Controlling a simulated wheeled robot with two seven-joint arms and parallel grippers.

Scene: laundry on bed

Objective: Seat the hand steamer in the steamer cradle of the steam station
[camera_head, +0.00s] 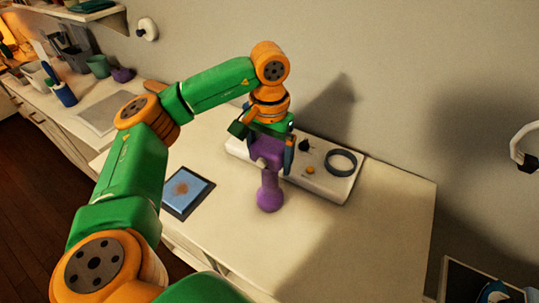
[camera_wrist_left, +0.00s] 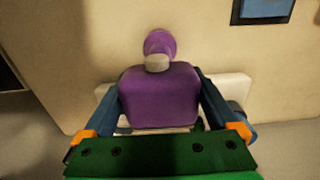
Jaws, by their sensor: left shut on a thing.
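A purple hand steamer (camera_head: 269,193) hangs in my left gripper (camera_head: 270,160), its rounded end pointing down toward the table. The left gripper is shut on its wide purple head, with one finger on each side. In the left wrist view the steamer (camera_wrist_left: 160,95) sits between the two blue fingers of the left gripper (camera_wrist_left: 166,100). The white steam station (camera_head: 325,188) lies just behind and to the right, with a dark ring (camera_head: 341,162) on it that may be the steamer cradle. The arm and steamer hide the station's left part. My right gripper is not in view.
The pale table (camera_head: 350,245) is clear in front and to the right of the station. A dark-framed panel (camera_head: 188,192) lies to the left. Cups and containers (camera_head: 98,66) stand on the counter at the back left. The wall rises behind the station.

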